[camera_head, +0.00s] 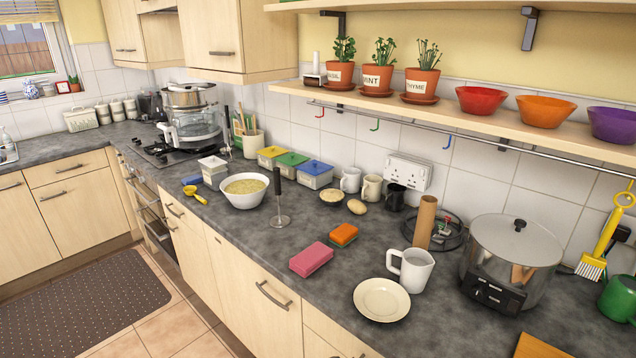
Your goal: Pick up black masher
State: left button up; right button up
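The black masher (277,181) stands upright on the grey worktop (240,240), with its black handle up and its round metal foot down on the surface. It is just right of a white bowl (238,201) of yellowish soup, and the two look close together. I cannot tell whether they touch. Neither of my grippers shows in this view.
Lidded boxes (314,180) stand behind the masher. A pink sponge (311,259) and an orange sponge (344,235) lie in front and to the right. A white plate (381,300), a white jug (410,270) and a large pot (513,250) are farther right. A shelf (440,112) overhangs the back.

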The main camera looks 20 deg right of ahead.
aim_at(280, 221)
jog(key=i+j+z, duration=0.25)
jog(key=z, duration=0.2)
jog(key=i+j+z, duration=0.3)
jog(key=z, duration=0.15)
jog(key=i+j+z, duration=0.2)
jog(key=j+z, duration=0.25)
jog(key=i+j+z, duration=0.1)
jog(key=j+z, duration=0.85)
jog(key=i, duration=0.05)
